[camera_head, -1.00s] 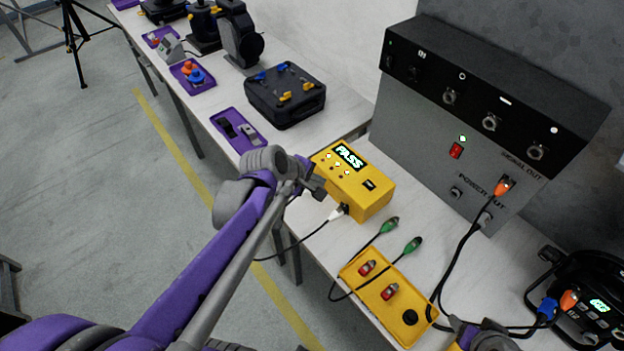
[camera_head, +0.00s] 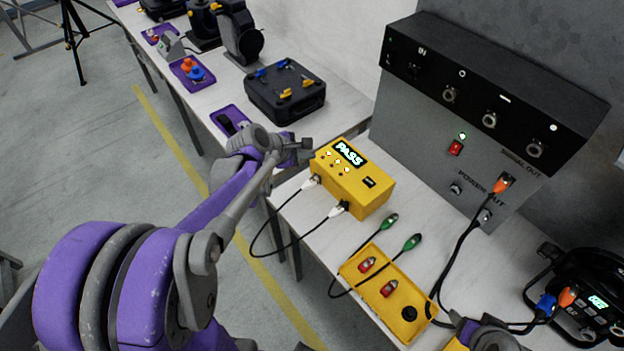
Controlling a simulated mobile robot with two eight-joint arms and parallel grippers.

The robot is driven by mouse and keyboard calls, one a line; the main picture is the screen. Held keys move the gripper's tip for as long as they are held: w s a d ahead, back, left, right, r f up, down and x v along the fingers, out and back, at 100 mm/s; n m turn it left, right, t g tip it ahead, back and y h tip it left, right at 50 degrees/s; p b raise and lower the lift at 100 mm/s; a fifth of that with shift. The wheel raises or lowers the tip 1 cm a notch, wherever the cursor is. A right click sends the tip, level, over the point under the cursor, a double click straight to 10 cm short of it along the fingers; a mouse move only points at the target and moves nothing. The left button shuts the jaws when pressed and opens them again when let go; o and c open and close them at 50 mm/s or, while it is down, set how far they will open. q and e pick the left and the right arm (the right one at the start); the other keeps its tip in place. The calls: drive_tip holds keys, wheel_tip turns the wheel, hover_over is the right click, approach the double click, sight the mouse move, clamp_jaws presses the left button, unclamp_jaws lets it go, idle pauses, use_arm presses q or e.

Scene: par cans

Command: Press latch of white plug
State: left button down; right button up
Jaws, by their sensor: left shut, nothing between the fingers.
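Two white plugs sit in the front of a yellow tester box (camera_head: 372,203) whose display reads PASS. One white plug (camera_head: 311,182) is at the box's left corner; the other white plug (camera_head: 337,210) is nearer its right corner. A black cable joins them in a loop. Their latches are too small to make out. My left gripper (camera_head: 308,146) is shut and empty, just left of the box's top and above the left plug. Part of my right arm (camera_head: 485,335) shows at the bottom edge; its fingers cannot be made out.
A grey panel (camera_head: 440,135) with sockets stands behind. A black case (camera_head: 285,95) and purple trays (camera_head: 193,72) are further back left.

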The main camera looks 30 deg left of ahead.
use_arm(q)
drive_tip(key=b, duration=0.4)
hover_over(308, 182)
wheel_tip(308, 182, down, 7)
drive_tip(key=shift+f, duration=0.1)
drive_tip(key=shift+f+b, duration=0.45)
use_arm(e)
drive_tip(key=f, duration=0.2)
drive_tip(key=s+f, duration=0.1)
drive_tip(key=f, duration=0.1)
drive_tip(key=s+f, duration=0.1)
drive_tip(key=f, duration=0.1)
drive_tip(key=shift+s+f, duration=0.15)
drive_tip(key=shift+f, duration=0.25)
idle(0.3)
use_arm(q)
drive_tip(key=shift+f+b, duration=0.35)
drive_tip(key=shift+f, duration=0.05)
use_arm(e)
drive_tip(key=shift+f, duration=0.4)
